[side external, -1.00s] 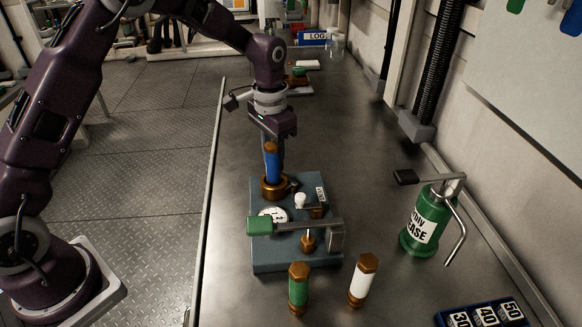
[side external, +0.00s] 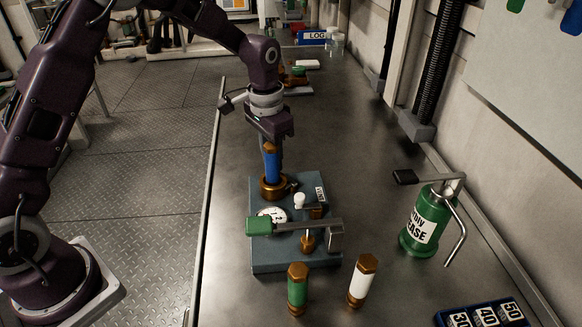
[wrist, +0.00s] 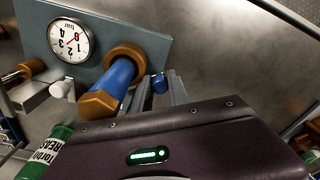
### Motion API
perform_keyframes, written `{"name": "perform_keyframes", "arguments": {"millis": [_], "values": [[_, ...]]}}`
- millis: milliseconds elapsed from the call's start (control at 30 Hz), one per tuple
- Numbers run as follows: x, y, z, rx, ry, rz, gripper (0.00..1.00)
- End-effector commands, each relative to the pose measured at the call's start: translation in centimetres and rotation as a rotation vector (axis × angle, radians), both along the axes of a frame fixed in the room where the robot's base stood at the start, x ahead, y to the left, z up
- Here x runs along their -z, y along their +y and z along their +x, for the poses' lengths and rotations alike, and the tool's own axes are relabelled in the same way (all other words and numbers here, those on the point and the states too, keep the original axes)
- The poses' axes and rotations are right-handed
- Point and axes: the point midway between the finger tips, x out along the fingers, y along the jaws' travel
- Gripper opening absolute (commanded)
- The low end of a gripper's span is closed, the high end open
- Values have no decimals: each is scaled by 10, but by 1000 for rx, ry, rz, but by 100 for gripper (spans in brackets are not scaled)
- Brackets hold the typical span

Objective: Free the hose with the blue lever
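The blue hose plug (side external: 271,166) with a brass hex end stands in a brass collar (side external: 273,187) on the grey-blue block (side external: 262,257). In the wrist view the blue plug (wrist: 112,82) sits in its collar (wrist: 127,57), just left of my fingers. A small blue lever end (wrist: 160,83) shows between the two fingers of my gripper (wrist: 158,88). The fingers look apart, and I cannot see contact with the lever. In the side view my gripper (side external: 273,146) is behind the plug, which hides the fingertips and the lever.
The block carries a dial gauge (side external: 272,215) and a green-handled lever (side external: 259,226). Green (side external: 298,289) and white (side external: 361,282) plugs stand in front. A green grease can (side external: 424,225) stands at right, near a numbered tray (side external: 487,315). The bench behind is mostly clear.

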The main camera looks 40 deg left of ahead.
Motion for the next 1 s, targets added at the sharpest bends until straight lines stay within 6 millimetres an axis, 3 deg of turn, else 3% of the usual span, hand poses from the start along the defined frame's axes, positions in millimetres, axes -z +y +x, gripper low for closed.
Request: {"name": "perform_keyframes", "arguments": {"millis": [33, 100, 367, 1000], "values": [[4, 1, -19, 9, 67, 6, 27], [4, 1, -19, 10, 67, 6, 38], [1, 0, -18, 10, 65, 4, 38], [-67, -1, -15, 3, 54, 1, 38]]}}
